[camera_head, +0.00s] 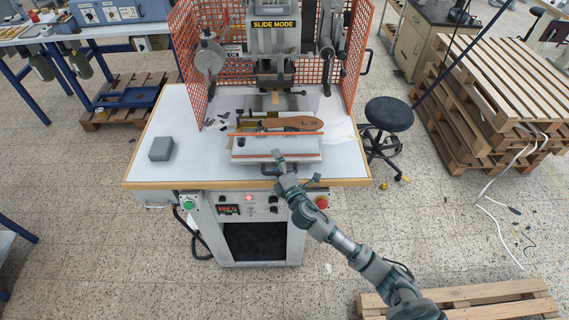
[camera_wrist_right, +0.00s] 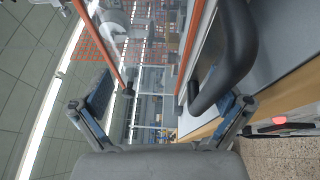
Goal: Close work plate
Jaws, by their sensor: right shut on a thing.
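The work plate (camera_head: 245,150) is a pale slab with an orange strip, pulled out in front of the press near the table's front edge. A brown wooden piece (camera_head: 300,123) lies on it. A dark handle (camera_head: 267,170) shows at the plate's front, partly hidden by my right gripper (camera_head: 279,157). In the right wrist view, the black handle (camera_wrist_right: 233,55) lies between the spread fingers of my right gripper (camera_wrist_right: 165,100), closer to the right finger. The gripper is shut on this handle. My left gripper is not in view.
The press (camera_head: 273,30), marked SLIDE MODE, stands behind the plate between orange mesh guards (camera_head: 355,45). A grey box (camera_head: 161,148) sits on the white table (camera_head: 145,175) at left. A black stool (camera_head: 389,114) and stacked pallets (camera_head: 500,90) stand at right.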

